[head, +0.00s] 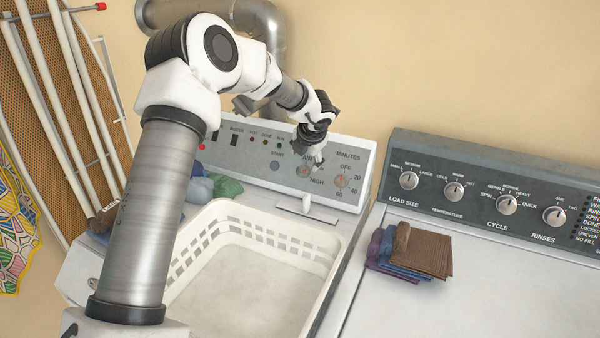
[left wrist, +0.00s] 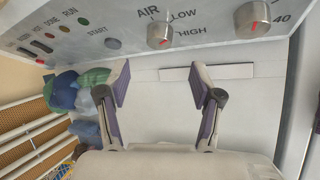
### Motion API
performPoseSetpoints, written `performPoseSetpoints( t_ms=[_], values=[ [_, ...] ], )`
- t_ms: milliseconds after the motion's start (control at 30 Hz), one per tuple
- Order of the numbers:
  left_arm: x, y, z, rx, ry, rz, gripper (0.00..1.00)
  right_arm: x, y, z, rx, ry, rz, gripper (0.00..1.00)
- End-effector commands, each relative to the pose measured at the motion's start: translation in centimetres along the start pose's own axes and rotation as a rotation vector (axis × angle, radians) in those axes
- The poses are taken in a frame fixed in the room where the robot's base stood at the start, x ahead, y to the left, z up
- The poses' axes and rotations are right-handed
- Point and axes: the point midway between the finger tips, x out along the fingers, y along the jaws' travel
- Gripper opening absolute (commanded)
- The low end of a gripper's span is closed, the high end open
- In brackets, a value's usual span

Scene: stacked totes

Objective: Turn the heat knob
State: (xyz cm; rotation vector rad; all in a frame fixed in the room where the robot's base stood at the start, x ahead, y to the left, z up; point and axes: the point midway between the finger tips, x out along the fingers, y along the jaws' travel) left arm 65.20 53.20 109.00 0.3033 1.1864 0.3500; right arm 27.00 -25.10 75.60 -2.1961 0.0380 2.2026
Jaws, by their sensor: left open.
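The heat knob (left wrist: 160,34) is a round silver knob with a red pointer mark, among the AIR, LOW and HIGH labels on the dryer's panel. In the left wrist view it is at the top, beyond the gap between my fingers. My right gripper is out of view.
A MINUTES knob (head: 342,181) is right of the heat knob. A white laundry basket (head: 215,225) stands on the dryer below the panel, with rolled green and blue cloths (head: 226,187) behind it. Folded cloths (head: 425,250) lie on the washer (head: 470,300) at right.

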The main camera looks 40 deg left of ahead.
Motion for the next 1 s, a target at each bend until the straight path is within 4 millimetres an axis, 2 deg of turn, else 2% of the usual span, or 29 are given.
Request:
performPoseSetpoints(
  t_ms=[33, 100, 233, 433, 567, 867, 1000],
  values=[
    [0.7, -0.4, -0.3, 0.0, -0.001, 0.0, 0.66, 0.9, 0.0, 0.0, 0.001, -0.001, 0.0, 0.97],
    [1.0, -0.4, -0.3, 0.0, 0.0, 0.0, 0.66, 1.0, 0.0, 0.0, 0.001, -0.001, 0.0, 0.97],
    [2.1, -0.3, -0.3, -0.001, 0.002, 0.0, 0.66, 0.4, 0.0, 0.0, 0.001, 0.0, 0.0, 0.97],
    [5.9, -0.2, -0.3, 0.0, 0.004, 0.001, 0.66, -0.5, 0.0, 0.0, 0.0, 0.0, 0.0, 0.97],
    [7.8, -0.3, -0.3, 0.0, 0.002, 0.001, 0.66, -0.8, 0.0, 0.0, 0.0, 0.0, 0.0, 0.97],
    [8.5, -0.3, -0.3, 0.0, 0.0, 0.0, 0.66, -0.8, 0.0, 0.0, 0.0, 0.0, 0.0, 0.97],
    [8.5, -0.3, -0.3, 0.0, 0.0, 0.0, 0.16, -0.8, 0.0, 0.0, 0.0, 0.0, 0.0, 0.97]
  ],
)
